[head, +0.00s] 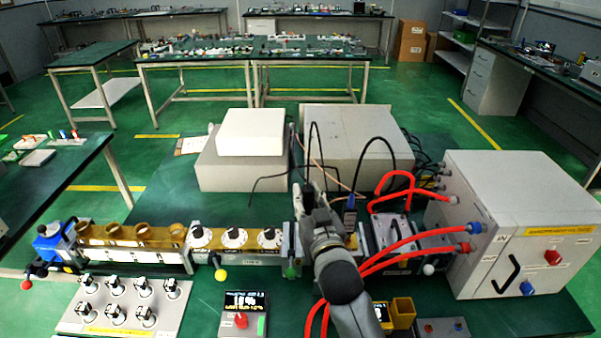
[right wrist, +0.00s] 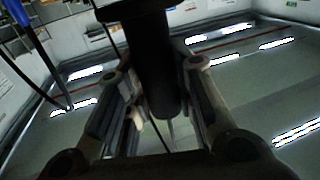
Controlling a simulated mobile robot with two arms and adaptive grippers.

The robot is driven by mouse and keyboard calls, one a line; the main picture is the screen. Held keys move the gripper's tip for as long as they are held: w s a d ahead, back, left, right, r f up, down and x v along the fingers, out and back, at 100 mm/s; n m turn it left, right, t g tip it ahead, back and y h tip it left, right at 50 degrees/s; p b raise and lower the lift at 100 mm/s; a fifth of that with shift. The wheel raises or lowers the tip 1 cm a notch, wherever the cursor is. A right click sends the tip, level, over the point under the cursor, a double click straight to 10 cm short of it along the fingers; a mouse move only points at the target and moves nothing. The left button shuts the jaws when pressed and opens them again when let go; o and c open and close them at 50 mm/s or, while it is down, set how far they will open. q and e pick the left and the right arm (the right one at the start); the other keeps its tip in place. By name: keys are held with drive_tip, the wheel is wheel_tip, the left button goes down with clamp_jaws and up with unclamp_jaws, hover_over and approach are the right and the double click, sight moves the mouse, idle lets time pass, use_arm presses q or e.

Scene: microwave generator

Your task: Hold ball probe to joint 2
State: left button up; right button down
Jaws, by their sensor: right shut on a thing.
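My right gripper (head: 311,196) is over the waveguide bench, right of the three white dials, with its arm coming up from the bottom middle. In the right wrist view, its two fingers stand on either side of a dark, rod-like thing (right wrist: 155,65), which looks like the handle of the ball probe; its far end is hard to make out. The gripper is shut on it. The waveguide bench (head: 150,258) runs across the table. Joint 2 cannot be told apart by any label; my gripper and arm hide part of the bench. My left gripper is not in view.
Red cables (head: 415,239) run from the bench to a grey cabinet (head: 520,225) at right. Black wires loop behind my gripper. Grey boxes (head: 357,145) stand behind the bench. A display unit (head: 243,312) and a yellow holder (head: 402,312) stand in front.

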drive_tip(key=shift+w+a+r, duration=0.5)
drive_tip(key=shift+a+r, duration=0.1)
drive_tip(key=shift+a, duration=0.05)
wheel_tip(320, 180, down, 9)
drive_tip(key=b, duration=0.8)
wheel_tip(320, 180, up, 9)
drive_tip(key=p, duration=0.8)
drive_tip(key=shift+s+r, duration=0.1)
drive_tip(key=shift+r, duration=0.05)
drive_tip(key=shift+d, duration=0.1)
idle(0.7)
